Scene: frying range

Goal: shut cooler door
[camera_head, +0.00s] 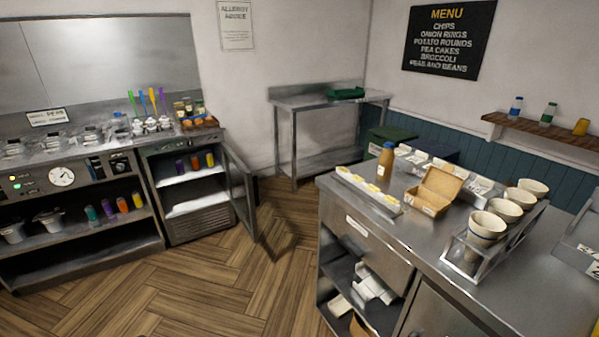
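The cooler (196,225) is a low metal cabinet at the left, under the right end of the back counter. Its door (242,193) is hinged on the right side and stands wide open, swung out over the floor. Inside are light shelves (190,180) with a few coloured bottles (195,162) on the upper one. Neither of my grippers is in view, so nothing of mine is seen touching the door.
The wooden floor (190,290) in front of the cooler is clear. A steel counter (440,238) with cups, a bottle and an open box fills the right foreground. A steel table (290,103) stands at the back wall. An open shelf unit (70,238) adjoins the cooler's left.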

